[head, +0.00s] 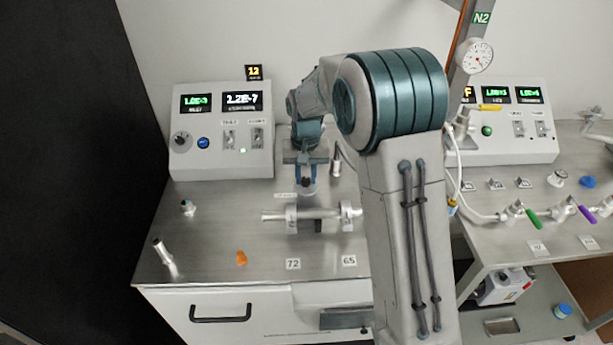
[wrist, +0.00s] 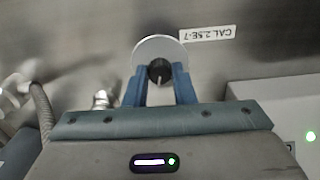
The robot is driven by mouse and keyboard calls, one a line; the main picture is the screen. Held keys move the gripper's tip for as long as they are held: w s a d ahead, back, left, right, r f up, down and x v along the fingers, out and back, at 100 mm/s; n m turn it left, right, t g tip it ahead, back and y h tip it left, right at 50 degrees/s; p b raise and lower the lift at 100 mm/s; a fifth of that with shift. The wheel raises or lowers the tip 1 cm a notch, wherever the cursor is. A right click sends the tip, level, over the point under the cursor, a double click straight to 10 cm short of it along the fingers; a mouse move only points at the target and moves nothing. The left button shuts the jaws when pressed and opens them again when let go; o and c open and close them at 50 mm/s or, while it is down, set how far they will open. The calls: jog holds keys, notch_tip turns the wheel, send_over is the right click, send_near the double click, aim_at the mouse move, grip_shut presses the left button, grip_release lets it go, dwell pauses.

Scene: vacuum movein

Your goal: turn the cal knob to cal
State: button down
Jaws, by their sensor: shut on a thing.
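The cal knob (wrist: 160,71) is a small dark knob with a pale pointer line, on a round light disc (wrist: 150,47). A label reading CAL 2.5E-7 (wrist: 207,34) is beside the disc, upside down in the wrist view. My gripper (wrist: 160,76) is shut on the knob, with one blue finger on each side of it. In the head view my gripper (head: 306,181) points down onto the bench behind the horizontal metal tube. The pointer's setting against any marks on the disc cannot be read.
A grey console (head: 221,130) with two displays stands behind left. A metal tube (head: 312,214) on mounts lies in front of my gripper. An orange piece (head: 241,258) and a metal post (head: 163,251) stand on the bench's left. A second console (head: 508,121) is at right.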

aim_at(306, 179)
jog(key=m, duration=0.6)
jog(key=shift+r, duration=0.1)
dwell(0.5)
jog(key=c, duration=1.2)
grip_release()
notch_tip(306, 179, up, 14)
jog(key=shift+b, duration=0.35)
